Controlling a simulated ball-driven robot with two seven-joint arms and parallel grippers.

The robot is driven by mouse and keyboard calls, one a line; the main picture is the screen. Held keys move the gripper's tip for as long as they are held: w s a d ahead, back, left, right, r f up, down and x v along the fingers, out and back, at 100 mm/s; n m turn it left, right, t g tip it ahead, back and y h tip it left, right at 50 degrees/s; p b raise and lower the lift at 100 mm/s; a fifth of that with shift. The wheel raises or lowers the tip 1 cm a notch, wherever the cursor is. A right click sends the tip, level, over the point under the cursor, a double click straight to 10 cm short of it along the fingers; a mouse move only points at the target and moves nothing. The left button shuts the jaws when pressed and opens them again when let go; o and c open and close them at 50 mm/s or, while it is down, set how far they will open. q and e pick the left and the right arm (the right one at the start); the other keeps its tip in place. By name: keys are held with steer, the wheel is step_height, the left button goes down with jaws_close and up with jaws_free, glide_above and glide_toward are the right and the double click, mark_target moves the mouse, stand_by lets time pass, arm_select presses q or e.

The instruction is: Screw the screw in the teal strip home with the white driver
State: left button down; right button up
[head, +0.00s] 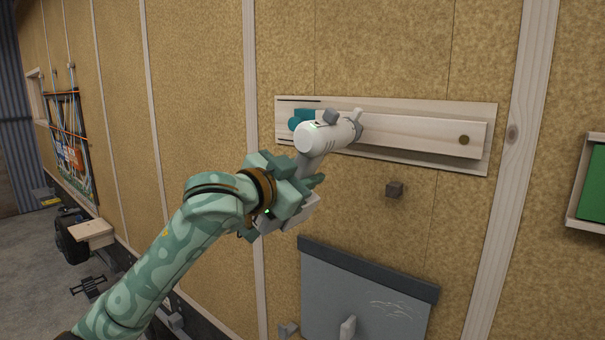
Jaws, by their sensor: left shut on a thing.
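My left gripper (305,184) is shut on the handle of the white driver (326,136) and holds it up at the left part of a pale wooden board on the wall. A small teal piece (301,117), which looks like part of the teal strip, shows just behind and left of the driver's body. The rest of it is hidden by the driver. The screw and the driver's tip are hidden, so I cannot tell whether they touch. My right gripper is not in view.
A grey panel (365,285) hangs lower down, and a green framed board (596,190) is at right.

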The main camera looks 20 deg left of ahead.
arm_select(q)
steer(key=shift+s+r, duration=0.1)
steer(key=shift+s, duration=0.05)
stand_by(0.3)
steer(key=shift+v, duration=1.4)
steer(key=a, duration=0.5)
steer(key=s+a, duration=0.1)
steer(key=a, duration=0.2)
steer(key=shift+s+a, duration=0.1)
steer(key=shift+d, duration=0.25)
